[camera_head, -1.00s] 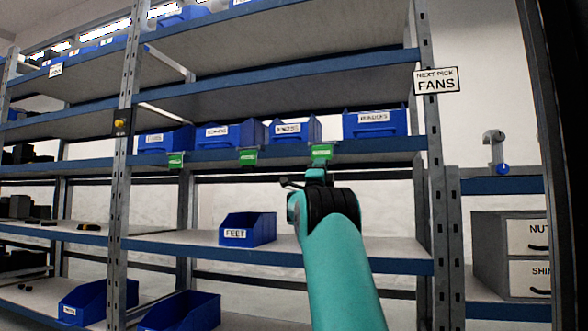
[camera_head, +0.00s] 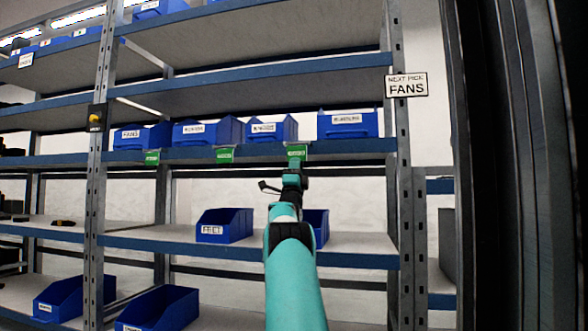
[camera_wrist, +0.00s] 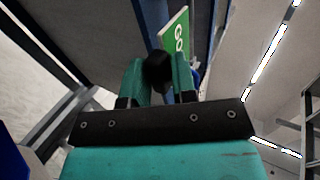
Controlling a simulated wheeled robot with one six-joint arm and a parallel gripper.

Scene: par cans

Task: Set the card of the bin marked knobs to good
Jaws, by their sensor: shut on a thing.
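The bin marked knobs (camera_head: 282,130) is a blue open bin on the middle shelf in the head view, third from the left. A green card (camera_head: 296,151) hangs on the shelf's front edge under its right end. My gripper (camera_head: 293,172) is right under this card. In the wrist view, the green card (camera_wrist: 178,42) shows the letters "GO" and stands just beyond the fingertips. My gripper (camera_wrist: 160,75) is shut on a dark piece at the card's lower end. The rest of that piece is hidden between the fingers.
Green cards also hang under the fans bin (camera_head: 130,144) and the bin beside it (camera_head: 229,130). A blue bin (camera_head: 361,126) stands right of knobs. A feet bin (camera_head: 238,228) is on the shelf below. A shelf post (camera_head: 397,200) rises at right.

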